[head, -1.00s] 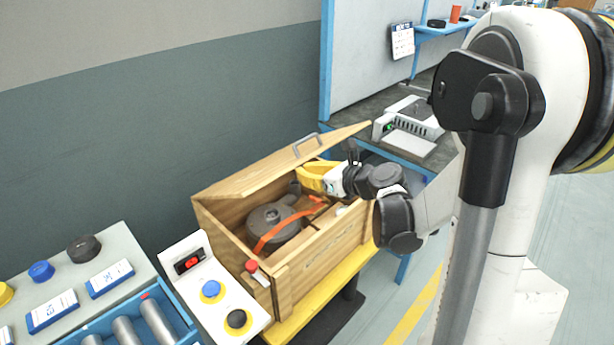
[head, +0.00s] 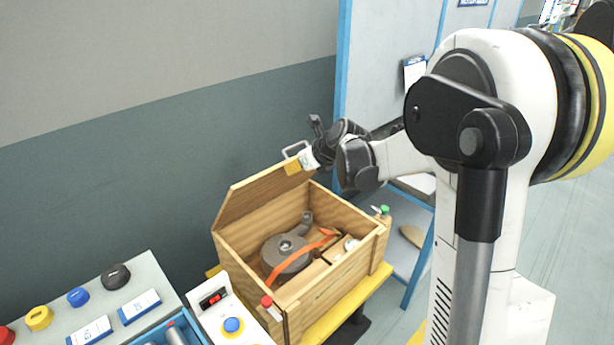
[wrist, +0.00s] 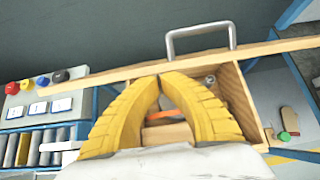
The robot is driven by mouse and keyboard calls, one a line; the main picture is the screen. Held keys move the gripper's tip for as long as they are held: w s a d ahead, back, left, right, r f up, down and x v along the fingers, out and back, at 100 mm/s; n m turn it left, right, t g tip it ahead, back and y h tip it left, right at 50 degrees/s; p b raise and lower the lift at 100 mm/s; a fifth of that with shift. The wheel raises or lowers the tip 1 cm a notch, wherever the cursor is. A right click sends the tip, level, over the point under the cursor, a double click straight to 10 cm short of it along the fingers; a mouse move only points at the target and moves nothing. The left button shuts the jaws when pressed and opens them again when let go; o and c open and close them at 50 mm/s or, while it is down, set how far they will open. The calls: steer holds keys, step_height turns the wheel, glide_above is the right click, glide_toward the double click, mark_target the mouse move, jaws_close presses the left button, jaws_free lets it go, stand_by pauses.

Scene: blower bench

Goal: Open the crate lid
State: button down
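The wooden crate (head: 345,275) stands with its lid (head: 262,197) raised steeply on the back side. In the wrist view the lid (wrist: 110,76) shows edge-on as a wooden strip, with its metal handle (wrist: 201,36) beyond it. The handle (head: 292,149) also shows at the lid's upper edge in the head view. My gripper (head: 291,168) is at the lid's upper right part, on the inner side. In the wrist view its yellow fingers (wrist: 160,78) meet at the tips beside the lid, with nothing seen between the tips. Exact contact is unclear.
Inside the crate are a grey blower (head: 285,252) and an orange strap (head: 290,262). A button panel (head: 222,312) and a bench with coloured knobs (head: 77,297) stand left. A wall rises behind.

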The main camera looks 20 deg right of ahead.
steer(key=w+a+r+p, duration=0.2)
steer(key=w+r, duration=0.2)
steer(key=w, duration=0.3)
steer(key=w+a+r+p, duration=0.2)
steer(key=w+a+r, duration=0.1)
steer(key=w, duration=0.5)
steer(key=shift+a+r, duration=0.25)
steer(key=shift+r, duration=0.3)
steer(key=shift+s+d, duration=0.1)
